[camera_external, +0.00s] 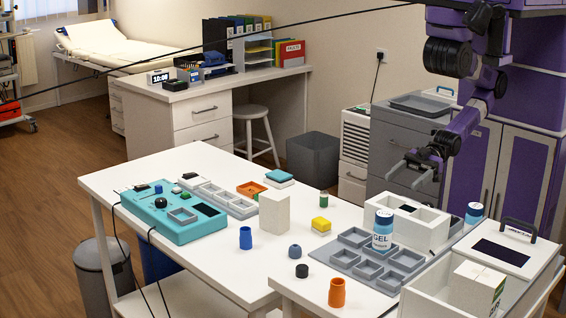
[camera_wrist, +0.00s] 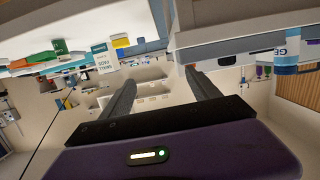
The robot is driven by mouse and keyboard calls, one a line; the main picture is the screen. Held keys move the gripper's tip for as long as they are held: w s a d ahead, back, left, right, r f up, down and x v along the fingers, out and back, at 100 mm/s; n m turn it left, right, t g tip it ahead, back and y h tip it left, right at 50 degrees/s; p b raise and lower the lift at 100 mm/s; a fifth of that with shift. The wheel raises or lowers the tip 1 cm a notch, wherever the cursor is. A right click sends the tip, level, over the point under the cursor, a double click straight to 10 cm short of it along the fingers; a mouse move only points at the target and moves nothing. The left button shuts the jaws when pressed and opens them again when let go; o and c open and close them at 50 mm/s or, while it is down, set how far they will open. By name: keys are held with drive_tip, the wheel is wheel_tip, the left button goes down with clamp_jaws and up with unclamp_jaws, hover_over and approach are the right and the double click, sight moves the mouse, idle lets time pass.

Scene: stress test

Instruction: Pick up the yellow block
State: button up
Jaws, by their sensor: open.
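The yellow block (camera_external: 321,223) sits on top of a small white block (camera_external: 320,232) on the white table, left of the grey compartment tray. A yellow shape, likely the same block, shows near the top of the wrist view (camera_wrist: 121,43), which looks upside down. My gripper (camera_external: 398,170) is in the air above and to the right of the yellow block, well apart from it. Its two fingers are spread with nothing between them; they also show apart in the wrist view (camera_wrist: 160,76).
A white box (camera_external: 274,212) and blue cup (camera_external: 246,238) stand left of the yellow block. A grey tray (camera_external: 340,257) with a gel jar (camera_external: 382,230) and a white open box (camera_external: 424,232) stand to its right. An orange cup (camera_external: 337,293) is in front.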

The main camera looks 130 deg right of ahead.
sight(324, 219)
drive_tip(key=shift+m+g+h, duration=0.7)
drive_tip(key=shift+h, duration=0.2)
drive_tip(key=w+d+f+p, duration=0.1)
drive_tip(key=w+d+p, duration=0.1)
drive_tip(key=w, duration=0.3)
drive_tip(key=w+d+f+p, duration=0.1)
drive_tip(key=w+d+p, duration=0.1)
drive_tip(key=w+d, duration=0.2)
drive_tip(key=w+d+f+p, duration=0.1)
drive_tip(key=w+d+p, duration=0.1)
drive_tip(key=w+d, duration=0.2)
drive_tip(key=shift+x, duration=1.15)
drive_tip(key=shift+s+d+f+g, duration=0.1)
drive_tip(key=shift+s+f+g, duration=0.1)
drive_tip(key=shift+f, duration=0.3)
drive_tip(key=shift+s+d+f+g, duration=0.1)
drive_tip(key=shift+f+g, duration=0.1)
drive_tip(key=shift+f, duration=0.65)
drive_tip(key=x, duration=0.4)
drive_tip(key=p+x, duration=0.1)
drive_tip(key=x, duration=0.1)
drive_tip(key=shift+w+a+r, duration=0.15)
drive_tip(key=shift+a+r, duration=0.05)
drive_tip(key=shift+a, duration=0.15)
drive_tip(key=shift+w+d+f, duration=0.1)
drive_tip(key=shift+w+f, duration=0.25)
drive_tip(key=shift+w, duration=0.25)
drive_tip(key=shift+c, duration=0.4)
drive_tip(key=c, duration=1.3)
